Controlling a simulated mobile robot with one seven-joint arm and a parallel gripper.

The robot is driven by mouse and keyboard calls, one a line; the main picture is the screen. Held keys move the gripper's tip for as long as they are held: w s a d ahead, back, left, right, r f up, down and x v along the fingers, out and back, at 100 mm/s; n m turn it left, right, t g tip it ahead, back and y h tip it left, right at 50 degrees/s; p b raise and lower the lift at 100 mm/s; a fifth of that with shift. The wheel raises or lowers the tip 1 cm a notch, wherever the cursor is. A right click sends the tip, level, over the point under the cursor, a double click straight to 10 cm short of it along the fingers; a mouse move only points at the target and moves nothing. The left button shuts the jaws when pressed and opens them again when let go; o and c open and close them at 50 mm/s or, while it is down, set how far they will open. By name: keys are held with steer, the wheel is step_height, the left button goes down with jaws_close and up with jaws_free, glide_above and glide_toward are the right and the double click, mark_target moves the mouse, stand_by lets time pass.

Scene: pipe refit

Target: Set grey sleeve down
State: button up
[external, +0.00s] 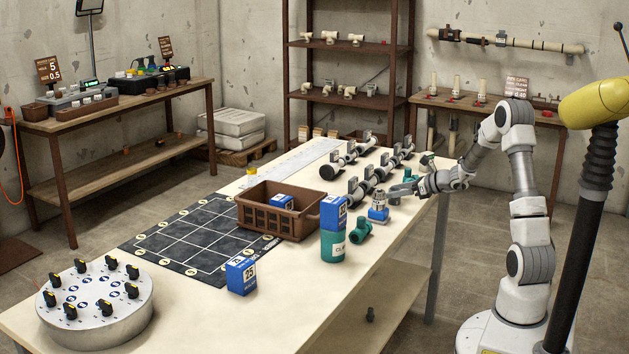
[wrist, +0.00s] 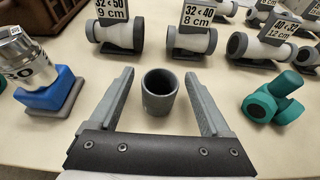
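The grey sleeve (wrist: 160,90) is a short, hollow, dark grey cylinder. In the wrist view it stands upright on the cream table top, its open end facing up. My gripper (wrist: 158,82) is open, with one finger on each side of the sleeve and a visible gap on both sides. In the external view my gripper (external: 402,189) is low over the table's right edge, and I cannot make out the sleeve there.
White pipe pieces with size signs (wrist: 195,40) stand just beyond the sleeve. A metal piece on a blue base (wrist: 45,75) is to the left, a teal fitting (wrist: 272,98) to the right. A brown crate (external: 285,216) sits mid-table. Bare table surrounds the sleeve.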

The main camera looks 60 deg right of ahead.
steer(key=shift+r, duration=0.2)
steer(key=shift+s+r+p, duration=0.15)
steer(key=shift+s+p, duration=0.2)
steer(key=p+v, duration=0.2)
steer(key=v, duration=0.9)
steer(key=shift+s+p, duration=0.15)
steer(key=shift+p, duration=0.15)
